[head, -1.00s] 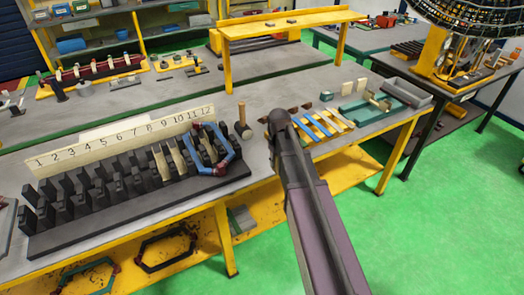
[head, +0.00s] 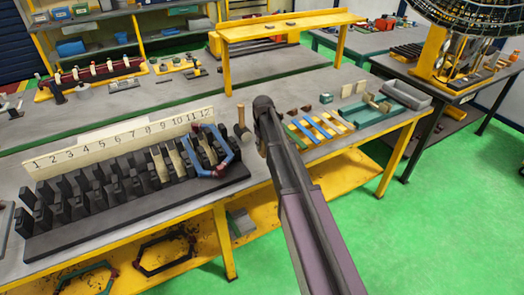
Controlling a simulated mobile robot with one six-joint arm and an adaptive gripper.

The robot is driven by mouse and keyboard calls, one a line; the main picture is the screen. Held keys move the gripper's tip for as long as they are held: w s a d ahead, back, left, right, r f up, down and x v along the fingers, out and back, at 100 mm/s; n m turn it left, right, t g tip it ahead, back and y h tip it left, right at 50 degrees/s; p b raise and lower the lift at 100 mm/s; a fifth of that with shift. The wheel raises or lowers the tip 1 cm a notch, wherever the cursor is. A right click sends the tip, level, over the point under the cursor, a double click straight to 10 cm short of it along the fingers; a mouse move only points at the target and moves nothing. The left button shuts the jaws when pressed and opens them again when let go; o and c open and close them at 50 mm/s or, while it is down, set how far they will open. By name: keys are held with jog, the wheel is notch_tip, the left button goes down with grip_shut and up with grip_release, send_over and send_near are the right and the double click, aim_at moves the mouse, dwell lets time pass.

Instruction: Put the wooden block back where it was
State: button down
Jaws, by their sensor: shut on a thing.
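My arm (head: 305,205) rises from the bottom right in the head view, and its dark rounded joint (head: 264,108) stands over the bench by the mallet. My gripper does not show; it seems hidden behind the arm or out of frame. I cannot pick out the wooden block for sure. Two pale blocks (head: 346,90) stand at the back right of the bench. Small brown pieces (head: 293,112) lie just right of my arm's joint, behind the coloured strips. Whether one of these is the block cannot be told.
A black slotted stator (head: 130,222) with a numbered board (head: 125,143) fills the bench's left. A blue and red coil (head: 230,150) sits at its right end. The mallet (head: 242,130), blue and yellow strips (head: 318,125), green fixture (head: 375,110) and grey tray (head: 407,94) are nearby.

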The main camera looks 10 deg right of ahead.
jog(key=shift+w, duration=0.1)
jog(key=shift+w+a, duration=0.1)
jog(key=shift+w, duration=0.15)
jog(key=shift+w+a+f+b, duration=0.1)
jog(key=shift+w+f+b, duration=0.1)
jog(key=shift+f+b, duration=0.3)
jog(key=shift+w+f+b, duration=0.15)
jog(key=shift+f+b, duration=0.3)
jog(key=shift+f, duration=0.05)
jog(key=shift+f+b, duration=0.85)
jog(key=shift+b, duration=0.05)
jog(key=shift+f, duration=0.2)
jog(key=shift+c, duration=1.9)
grip_release()
jog(key=shift+r, duration=0.1)
jog(key=shift+r, duration=0.1)
notch_tip(320, 180, up, 12)
jog(key=p, duration=1.2)
